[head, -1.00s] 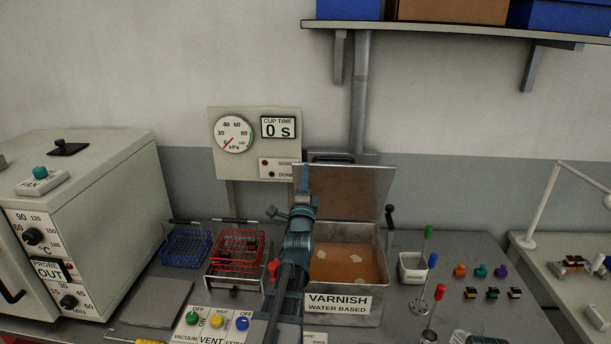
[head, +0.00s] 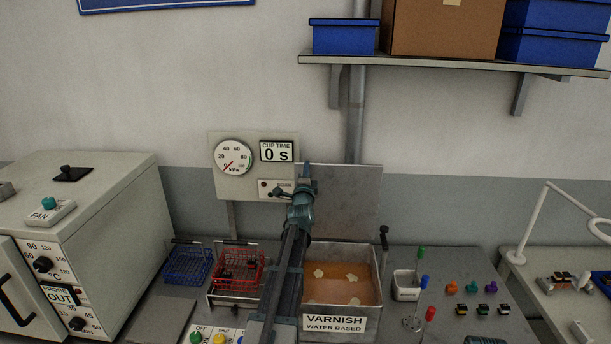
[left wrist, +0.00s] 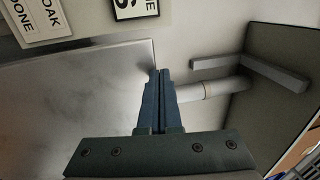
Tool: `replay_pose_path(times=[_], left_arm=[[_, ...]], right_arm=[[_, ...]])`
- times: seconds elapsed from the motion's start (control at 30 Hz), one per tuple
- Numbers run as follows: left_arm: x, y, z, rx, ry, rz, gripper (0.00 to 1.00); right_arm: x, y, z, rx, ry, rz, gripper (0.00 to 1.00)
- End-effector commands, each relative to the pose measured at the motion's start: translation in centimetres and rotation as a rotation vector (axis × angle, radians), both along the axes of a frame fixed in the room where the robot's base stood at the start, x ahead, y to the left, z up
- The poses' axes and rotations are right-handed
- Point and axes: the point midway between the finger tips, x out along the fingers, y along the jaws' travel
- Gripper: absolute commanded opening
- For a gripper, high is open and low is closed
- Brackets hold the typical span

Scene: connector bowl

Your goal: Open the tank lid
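The varnish tank (head: 341,323) is a metal box with orange liquid and pale floating patches inside. Its grey metal lid (head: 348,215) stands raised, nearly upright, at the back of the tank, and the tank's top is uncovered. My left gripper (head: 306,171) is at the lid's left part, pointing up, with its arm across the tank's left side. In the left wrist view its blue fingers (left wrist: 159,88) are together with nothing seen between them, and the lid (left wrist: 75,105) fills the left side. Contact with the lid cannot be told. My right gripper is out of view.
A gauge panel (head: 247,190) is on the wall just left of the lid. Blue (head: 187,267) and red baskets (head: 237,274) stand left of the tank, beside the oven (head: 120,215). A white cup (head: 406,287) and small coloured parts lie right. A shelf (head: 450,64) hangs above.

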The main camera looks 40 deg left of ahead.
Motion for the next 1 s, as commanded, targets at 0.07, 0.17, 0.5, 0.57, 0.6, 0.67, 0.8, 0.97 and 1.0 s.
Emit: replay_pose_path(times=[0.07,0.17,0.5,0.57,0.6,0.67,0.8,0.97,1.0], left_arm=[[1.1,0.7,0.0,-0.001,-0.001,0.000,0.00],[1.8,1.1,0.1,-0.001,-0.001,0.000,0.00],[2.4,1.5,0.1,0.000,-0.001,0.000,0.00],[2.4,1.5,0.1,0.000,-0.001,0.000,0.00],[2.3,1.5,0.1,0.000,-0.001,0.000,0.00],[2.4,1.5,0.1,0.000,-0.001,0.000,0.00],[2.3,1.4,0.1,0.000,-0.001,0.000,0.00],[1.9,1.3,0.2,0.001,-0.001,0.000,0.00],[1.7,1.2,0.2,0.001,-0.001,0.000,0.00]], right_arm=[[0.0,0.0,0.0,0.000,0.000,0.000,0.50],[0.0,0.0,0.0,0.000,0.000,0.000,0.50],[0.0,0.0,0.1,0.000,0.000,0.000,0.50],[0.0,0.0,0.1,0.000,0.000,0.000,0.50],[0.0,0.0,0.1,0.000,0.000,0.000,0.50],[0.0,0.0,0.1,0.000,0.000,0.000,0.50],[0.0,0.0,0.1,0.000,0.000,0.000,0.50],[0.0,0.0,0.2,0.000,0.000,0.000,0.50],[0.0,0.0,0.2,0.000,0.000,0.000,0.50]])
